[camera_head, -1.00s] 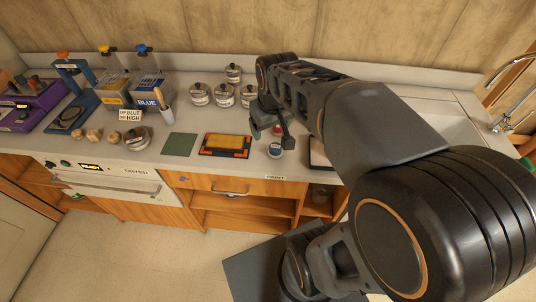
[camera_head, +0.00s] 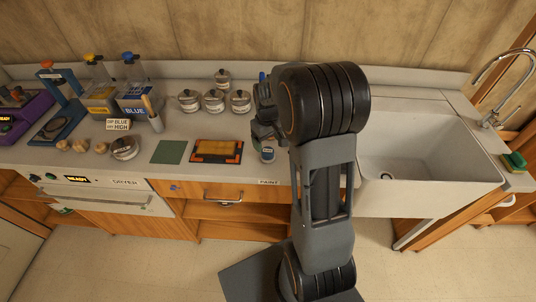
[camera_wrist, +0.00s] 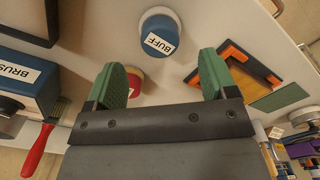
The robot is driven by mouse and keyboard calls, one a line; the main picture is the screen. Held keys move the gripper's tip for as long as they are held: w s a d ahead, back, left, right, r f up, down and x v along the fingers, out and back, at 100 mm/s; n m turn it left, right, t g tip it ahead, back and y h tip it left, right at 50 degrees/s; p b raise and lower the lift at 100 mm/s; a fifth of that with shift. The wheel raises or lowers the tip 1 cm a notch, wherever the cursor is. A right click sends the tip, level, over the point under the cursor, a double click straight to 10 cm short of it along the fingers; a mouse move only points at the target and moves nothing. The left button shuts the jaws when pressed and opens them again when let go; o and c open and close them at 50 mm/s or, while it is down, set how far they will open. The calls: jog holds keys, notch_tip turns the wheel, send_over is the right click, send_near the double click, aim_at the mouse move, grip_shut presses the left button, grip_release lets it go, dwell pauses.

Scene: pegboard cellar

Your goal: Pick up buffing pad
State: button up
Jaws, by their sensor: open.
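In the head view my gripper (camera_head: 257,132) is partly hidden by my arm, above the counter just behind that item.
A red labelled item (camera_wrist: 135,84) shows partly behind the left finger. A blue BRUSH box (camera_wrist: 22,80) and a red-handled brush (camera_wrist: 38,150) are at left. A sink (camera_head: 425,150) is at right.

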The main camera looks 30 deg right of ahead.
aim_at(268, 150)
jog(key=shift+f+p, duration=0.55)
jog(key=shift+f, duration=2.35)
jog(key=shift+c, duration=0.3)
jog(key=c, duration=0.9)
jog(key=shift+r, duration=0.15)
jog(key=shift+c, duration=0.2)
jog(key=shift+r, duration=0.65)
jog(key=s+a+r+b, duration=0.1)
jog(key=a+r+b, duration=0.1)
jog(key=a+r, duration=0.9)
jog(key=a, duration=0.3)
jog(key=shift+r+b, duration=0.25)
jog(key=shift+b, duration=0.1)
